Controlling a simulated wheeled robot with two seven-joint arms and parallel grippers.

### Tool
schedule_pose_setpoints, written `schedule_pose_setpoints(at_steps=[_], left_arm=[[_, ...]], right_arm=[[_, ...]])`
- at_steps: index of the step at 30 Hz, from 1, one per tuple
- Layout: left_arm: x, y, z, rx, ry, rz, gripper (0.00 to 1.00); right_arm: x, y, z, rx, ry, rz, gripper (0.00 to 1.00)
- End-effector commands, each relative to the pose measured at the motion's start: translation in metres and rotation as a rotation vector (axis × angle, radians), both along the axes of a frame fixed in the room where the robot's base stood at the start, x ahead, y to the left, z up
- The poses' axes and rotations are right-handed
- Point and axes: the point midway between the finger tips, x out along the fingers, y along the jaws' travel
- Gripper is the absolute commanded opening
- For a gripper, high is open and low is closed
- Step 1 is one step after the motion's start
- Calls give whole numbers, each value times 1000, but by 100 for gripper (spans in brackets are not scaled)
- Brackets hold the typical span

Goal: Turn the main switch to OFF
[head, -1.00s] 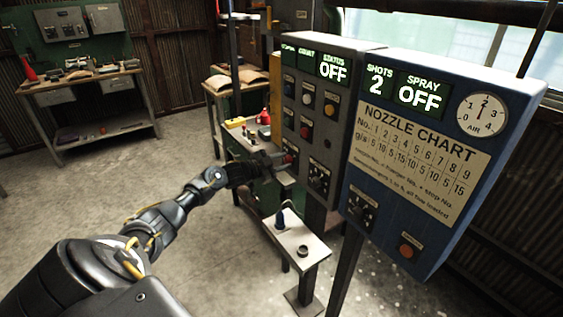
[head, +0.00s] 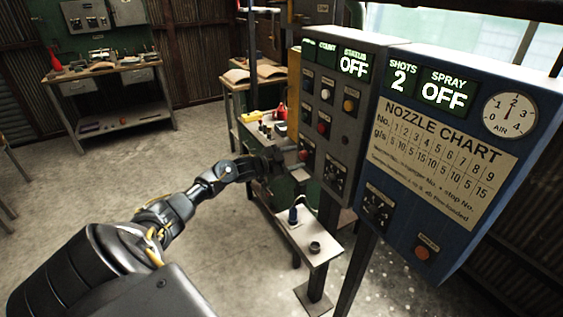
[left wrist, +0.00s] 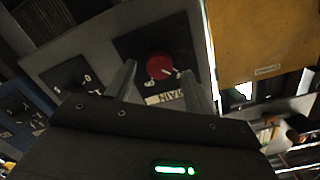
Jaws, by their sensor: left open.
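The main switch is a round red knob (left wrist: 160,66) on a black plate marked MAIN, in the left wrist view. It also shows small and red (head: 303,154) at the lower left of the grey control panel (head: 338,120) in the head view. My left gripper (left wrist: 158,88) is open, its two fingers pointing at the panel on either side of the knob's lower part. I cannot tell whether they touch it. In the head view the left gripper (head: 290,165) is at the panel's lower left. The panel's STATUS display reads OFF. My right gripper is not in view.
A blue panel (head: 440,150) with a nozzle chart stands to the right, its SPRAY display reading OFF. Another black-plated switch (left wrist: 72,75) is left of the knob. A small metal shelf (head: 322,250) sits below the panel. Open floor lies to the left.

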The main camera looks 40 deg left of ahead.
Motion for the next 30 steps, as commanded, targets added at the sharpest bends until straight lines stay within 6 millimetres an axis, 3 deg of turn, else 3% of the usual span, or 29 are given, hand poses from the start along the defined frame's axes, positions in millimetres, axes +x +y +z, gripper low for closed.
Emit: schedule_pose_setpoints(at_steps=[9,15,30], left_arm=[[-57,17,1,3,4,-2,53],[-79,24,5,1,3,0,53],[-87,26,8,0,1,-1,53]], right_arm=[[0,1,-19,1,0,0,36],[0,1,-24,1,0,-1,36],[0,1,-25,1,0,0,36]])
